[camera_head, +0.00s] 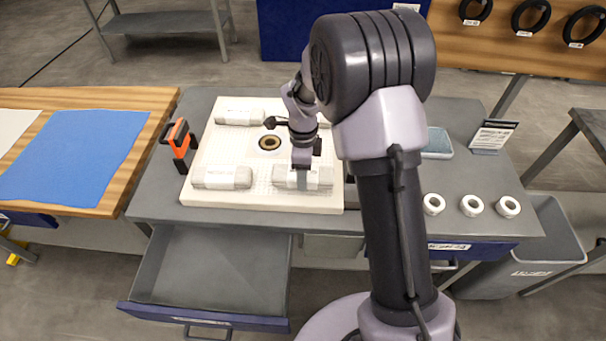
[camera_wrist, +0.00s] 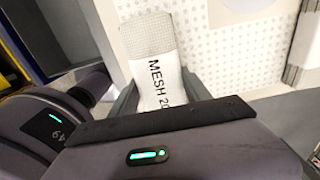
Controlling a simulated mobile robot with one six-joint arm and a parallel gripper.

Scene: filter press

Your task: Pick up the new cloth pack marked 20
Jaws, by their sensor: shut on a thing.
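The cloth pack marked MESH 20 (camera_wrist: 157,70) is a pale roll with a white printed band; the end of its label is partly cut off by my gripper in the wrist view. In the head view the pack (camera_head: 318,178) lies at the front right of the white perforated plate (camera_head: 260,207). My gripper (camera_head: 303,170) is over it from above and is shut on it. In the wrist view my gripper (camera_wrist: 158,98) has a finger on each side of the pack. I cannot tell whether the pack is lifted off the plate.
Another pack (camera_head: 222,178) lies front left on the plate, and one more (camera_head: 239,117) at the back left. White rings (camera_head: 471,205) lie right. An open drawer (camera_head: 210,270) juts out in front.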

